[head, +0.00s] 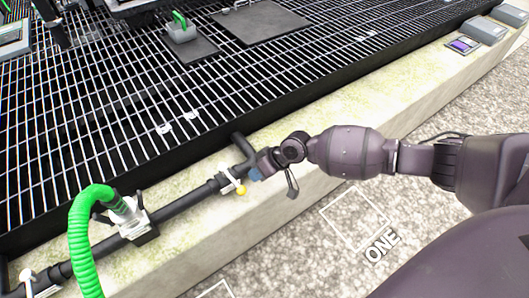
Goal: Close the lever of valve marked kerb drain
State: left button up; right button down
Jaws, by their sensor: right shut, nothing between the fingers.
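A black pipe (187,201) runs along the pale concrete kerb. A valve on it has a white lever with a yellow ball end (239,188). A small blue part (255,174) sits on the pipe line just right of that lever, right at my gripper's tip; I cannot tell what it belongs to. Another white valve lever (27,279) is at the lower left. No marking reading kerb drain can be made out. My right gripper (264,164) is shut and empty, close over the pipe's right end; contact cannot be told. My left gripper is not in view.
A bright green hose (82,232) arches from a grey coupling (133,219) on the pipe. A black grating (110,110) lies behind the kerb (385,115). Grey boxes (487,31) stand on its far right. The gravel ground in front, marked ONE (382,246), is clear.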

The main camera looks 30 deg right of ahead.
aim_at(232, 179)
jog(key=shift+s+a+r, duration=0.15)
jog(key=shift+a+r, duration=0.15)
jog(key=shift+a, duration=0.6)
jog(key=shift+s+a+r, duration=0.1)
jog(key=shift+a+r, duration=0.15)
jog(key=shift+a, duration=0.65)
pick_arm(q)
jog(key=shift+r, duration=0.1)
